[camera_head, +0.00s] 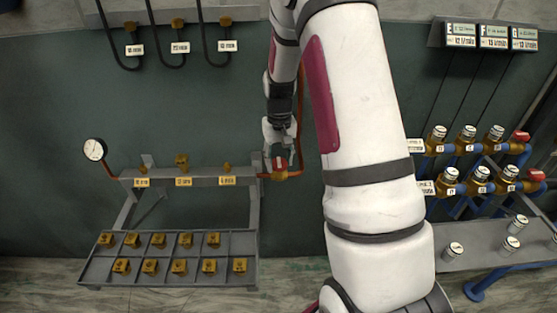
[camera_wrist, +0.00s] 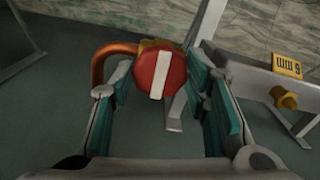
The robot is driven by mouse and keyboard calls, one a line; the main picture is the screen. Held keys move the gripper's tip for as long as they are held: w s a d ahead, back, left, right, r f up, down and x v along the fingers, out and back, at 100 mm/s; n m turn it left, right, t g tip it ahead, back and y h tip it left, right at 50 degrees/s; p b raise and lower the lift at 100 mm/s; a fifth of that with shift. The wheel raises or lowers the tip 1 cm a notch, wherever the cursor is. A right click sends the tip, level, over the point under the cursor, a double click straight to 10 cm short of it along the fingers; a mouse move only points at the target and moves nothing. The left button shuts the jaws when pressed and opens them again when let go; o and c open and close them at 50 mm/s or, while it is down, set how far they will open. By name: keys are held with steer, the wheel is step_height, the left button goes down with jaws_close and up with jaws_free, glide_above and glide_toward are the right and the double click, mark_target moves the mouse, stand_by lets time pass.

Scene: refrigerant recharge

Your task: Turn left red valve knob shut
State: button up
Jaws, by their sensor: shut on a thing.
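The left red valve knob (camera_head: 280,162) sits on a brass valve at the right end of the grey manifold bar, by a copper pipe. In the wrist view the round red knob (camera_wrist: 149,78) faces me, with a white bar across it that runs nearly upright, tilted slightly. My gripper (camera_head: 279,158) is at the knob, its fingers on either side. In the wrist view the teal-padded fingers of my gripper (camera_wrist: 160,84) are shut on the knob. The exact contact between pads and rim is hard to see.
A pressure gauge (camera_head: 94,149) is at the manifold's left end. A tray (camera_head: 170,284) of brass fittings stands below. Hoses hang above. At right is a rack with several capped valves and two other red knobs (camera_head: 522,136) (camera_head: 537,175). The 6 mm label (camera_wrist: 287,66) is near my gripper.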

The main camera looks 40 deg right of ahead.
mark_target(279, 163)
steer(key=shift+m, duration=0.3)
steer(key=o, duration=1.1)
steer(key=shift+o, duration=0.2)
steer(key=shift+r, duration=0.1)
step_height(279, 163, up, 12)
